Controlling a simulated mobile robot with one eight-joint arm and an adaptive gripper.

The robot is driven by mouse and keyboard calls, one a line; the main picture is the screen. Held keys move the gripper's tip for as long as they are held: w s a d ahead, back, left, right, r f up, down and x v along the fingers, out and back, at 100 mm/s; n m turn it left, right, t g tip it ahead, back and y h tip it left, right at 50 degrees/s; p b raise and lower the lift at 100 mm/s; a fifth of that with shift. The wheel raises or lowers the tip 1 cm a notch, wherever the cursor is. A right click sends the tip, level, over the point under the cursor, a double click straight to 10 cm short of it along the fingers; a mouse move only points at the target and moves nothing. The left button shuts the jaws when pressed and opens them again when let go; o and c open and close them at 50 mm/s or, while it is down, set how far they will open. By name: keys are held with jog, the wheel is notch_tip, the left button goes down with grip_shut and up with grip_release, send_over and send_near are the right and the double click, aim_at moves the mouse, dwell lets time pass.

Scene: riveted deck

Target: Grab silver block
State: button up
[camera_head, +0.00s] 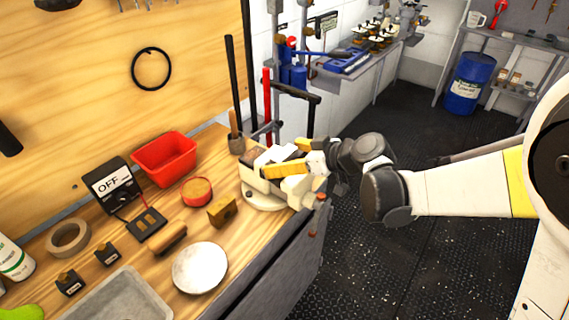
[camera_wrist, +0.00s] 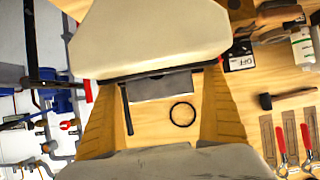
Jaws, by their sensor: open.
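A pale silver block (camera_head: 283,153) appears at the top of the cream vise (camera_head: 262,196) on the bench's right end; its outline is partly hidden by my gripper. My gripper (camera_head: 279,160) is open, with its yellow fingers reaching left over the vise, one on the near side of the block and one on the far side. In the wrist view, a grey piece (camera_wrist: 160,87) that looks like the block lies at the edge of the vise body, between the spread yellow fingers. I cannot tell whether the fingers touch it.
The wooden bench holds a red bin (camera_head: 165,158), a wooden block (camera_head: 222,211), a round pale plate (camera_head: 199,267), a tape roll (camera_head: 69,238) and a grey tray (camera_head: 120,298). A mallet (camera_head: 236,138) stands behind the vise. The dark floor (camera_head: 375,275) to the right is open.

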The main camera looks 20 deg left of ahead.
jog(key=c, duration=1.4)
jog(key=shift+c, duration=0.6)
jog(key=shift+r, duration=0.15)
